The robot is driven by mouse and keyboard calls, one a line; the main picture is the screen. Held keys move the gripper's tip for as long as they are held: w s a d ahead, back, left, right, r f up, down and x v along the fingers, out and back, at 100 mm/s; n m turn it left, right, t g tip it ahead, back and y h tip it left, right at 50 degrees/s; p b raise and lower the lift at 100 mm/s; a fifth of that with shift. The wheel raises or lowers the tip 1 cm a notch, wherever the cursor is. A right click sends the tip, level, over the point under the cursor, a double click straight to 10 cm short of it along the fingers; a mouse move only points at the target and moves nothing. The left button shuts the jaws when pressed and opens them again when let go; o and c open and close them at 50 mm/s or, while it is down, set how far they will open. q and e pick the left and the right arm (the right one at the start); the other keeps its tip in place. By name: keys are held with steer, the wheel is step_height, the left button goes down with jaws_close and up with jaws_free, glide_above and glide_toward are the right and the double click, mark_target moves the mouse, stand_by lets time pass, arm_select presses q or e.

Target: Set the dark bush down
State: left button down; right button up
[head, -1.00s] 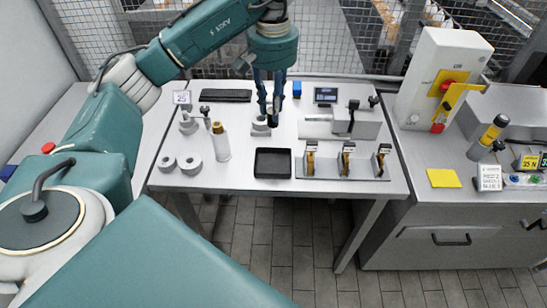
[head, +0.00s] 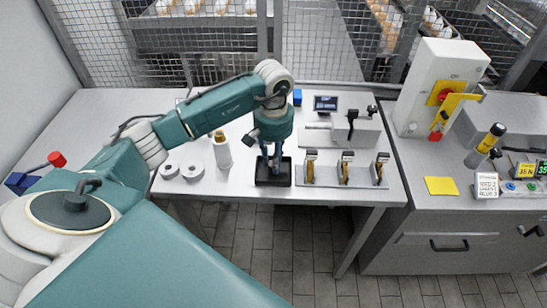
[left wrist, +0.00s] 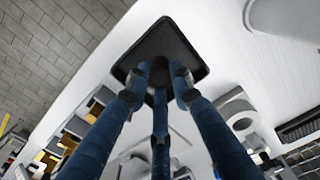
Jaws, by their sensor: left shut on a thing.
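My left gripper (head: 272,166) points down into the black tray (head: 288,180) at the front middle of the table. In the left wrist view, its blue fingers (left wrist: 163,82) close in over the black tray (left wrist: 165,38). They are shut on the dark bush (left wrist: 180,73), a small dark round piece at the fingertips. The bush is low over or in the tray; I cannot tell whether it touches the floor. In the head view the fingers and dark tray hide it. My right gripper is not in view.
A bottle (head: 222,153) and two grey rings (head: 181,170) stand left of the tray. A rack (head: 328,180) with several tagged upright pieces is close on its right. A grey bench device (head: 355,131) stands behind the rack. My arm hides the back left of the table.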

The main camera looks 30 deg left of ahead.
arm_select(q)
steer(key=shift+f, duration=0.1)
steer(key=c, duration=1.9)
jaws_free()
steer(key=shift+c, duration=0.2)
steer(key=o, duration=0.4)
